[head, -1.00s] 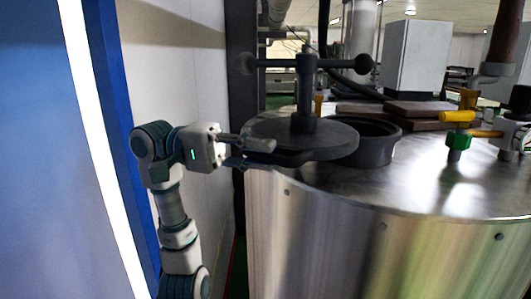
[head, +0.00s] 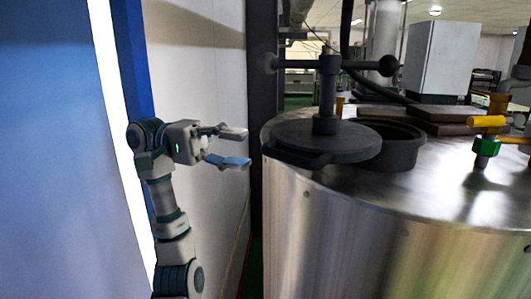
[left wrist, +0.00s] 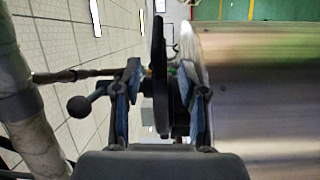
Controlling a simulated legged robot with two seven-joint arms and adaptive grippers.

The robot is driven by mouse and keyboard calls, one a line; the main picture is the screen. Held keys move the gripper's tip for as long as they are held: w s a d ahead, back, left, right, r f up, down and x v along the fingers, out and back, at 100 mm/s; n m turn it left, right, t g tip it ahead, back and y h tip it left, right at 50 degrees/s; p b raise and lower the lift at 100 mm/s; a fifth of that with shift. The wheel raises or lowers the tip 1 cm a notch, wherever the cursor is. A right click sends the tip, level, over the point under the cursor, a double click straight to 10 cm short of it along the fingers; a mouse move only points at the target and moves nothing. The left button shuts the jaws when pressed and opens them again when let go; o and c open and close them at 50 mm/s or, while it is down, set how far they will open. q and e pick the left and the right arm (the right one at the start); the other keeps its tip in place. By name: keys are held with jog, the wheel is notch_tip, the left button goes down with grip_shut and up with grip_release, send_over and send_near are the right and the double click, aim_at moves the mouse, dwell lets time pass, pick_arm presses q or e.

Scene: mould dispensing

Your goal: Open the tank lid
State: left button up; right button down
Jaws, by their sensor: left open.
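The tank lid (head: 350,142) is a dark round disc with an upright post and a ball-ended cross handle (head: 329,64). It lies swung to the left of the dark round tank opening (head: 402,155), which shows partly uncovered, its near-left part hidden by the lid. My left gripper (head: 244,148) is open and empty, left of the lid and apart from it. In the left wrist view the lid (left wrist: 158,70) shows edge-on, ahead between the open fingers (left wrist: 160,110), with one handle ball (left wrist: 78,107) to the left. My right gripper is not in view.
The steel tank (head: 340,230) fills the right. A yellow-handled valve with a green body (head: 486,146) and brown blocks (head: 430,115) are on its top. A white wall (head: 205,80) and a blue panel (head: 60,150) stand on the left. A dark column (head: 262,90) rises behind the gripper.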

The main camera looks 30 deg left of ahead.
pick_arm(q)
jog(key=shift+a+f, duration=0.1)
jog(key=shift+a, duration=2)
jog(key=shift+a, duration=0.1)
